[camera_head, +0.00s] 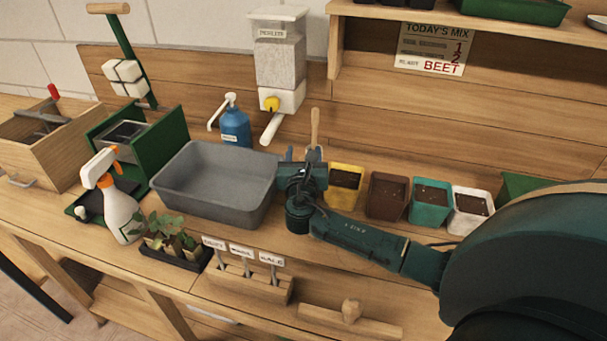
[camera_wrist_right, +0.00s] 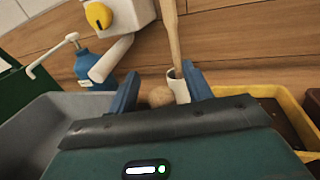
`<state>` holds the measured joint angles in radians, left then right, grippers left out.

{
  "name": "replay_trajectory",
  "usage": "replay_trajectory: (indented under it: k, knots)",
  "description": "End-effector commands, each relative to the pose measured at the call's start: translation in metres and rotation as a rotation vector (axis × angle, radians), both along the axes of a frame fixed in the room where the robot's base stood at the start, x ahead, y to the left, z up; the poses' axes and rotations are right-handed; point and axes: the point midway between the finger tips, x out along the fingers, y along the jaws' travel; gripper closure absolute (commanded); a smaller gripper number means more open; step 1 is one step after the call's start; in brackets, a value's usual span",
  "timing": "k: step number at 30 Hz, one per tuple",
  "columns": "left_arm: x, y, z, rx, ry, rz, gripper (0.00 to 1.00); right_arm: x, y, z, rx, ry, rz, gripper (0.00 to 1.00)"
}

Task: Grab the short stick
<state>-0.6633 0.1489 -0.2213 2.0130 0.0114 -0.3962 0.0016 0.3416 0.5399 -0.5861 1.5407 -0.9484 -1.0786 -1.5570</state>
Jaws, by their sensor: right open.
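A long wooden stick (camera_head: 315,128) stands upright behind my right gripper in the head view. It also rises tall in the right wrist view (camera_wrist_right: 172,40), by a white tube-like holder (camera_wrist_right: 179,86). A shorter wooden piece with a round top (camera_wrist_right: 160,97) shows low between the fingers in the right wrist view; it may be the short stick, its lower part hidden by my gripper. My right gripper (camera_head: 302,158) is open, its two blue fingers (camera_wrist_right: 162,88) either side of the round top. I cannot tell whether they touch it. My left gripper is not in view.
A grey tub (camera_head: 165,190) stands left of the right gripper and a yellow pot (camera_head: 345,168) right of it, both close. A perlite dispenser (camera_head: 280,60) and blue bottle (camera_head: 235,128) are behind. A label block (camera_head: 245,283) and wooden tamper (camera_head: 350,318) lie in front.

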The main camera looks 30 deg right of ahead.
Motion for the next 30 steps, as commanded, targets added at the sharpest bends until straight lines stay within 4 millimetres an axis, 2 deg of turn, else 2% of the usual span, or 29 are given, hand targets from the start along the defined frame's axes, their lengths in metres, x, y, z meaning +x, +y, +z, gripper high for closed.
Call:
replay_trajectory:
  k: [9, 27, 30]
  knots:
    - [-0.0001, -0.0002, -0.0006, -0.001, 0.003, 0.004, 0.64, 0.0051, -0.0033, -0.0002, 0.001, 0.0, 0.0, 0.5]
    - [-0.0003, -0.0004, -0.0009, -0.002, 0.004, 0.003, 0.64, 0.0049, -0.0031, -0.0002, 0.001, 0.0, 0.0, 0.99]
    - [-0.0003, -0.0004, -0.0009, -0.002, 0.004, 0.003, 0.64, 0.0049, -0.0031, 0.0, 0.001, 0.0, 0.0, 0.99]
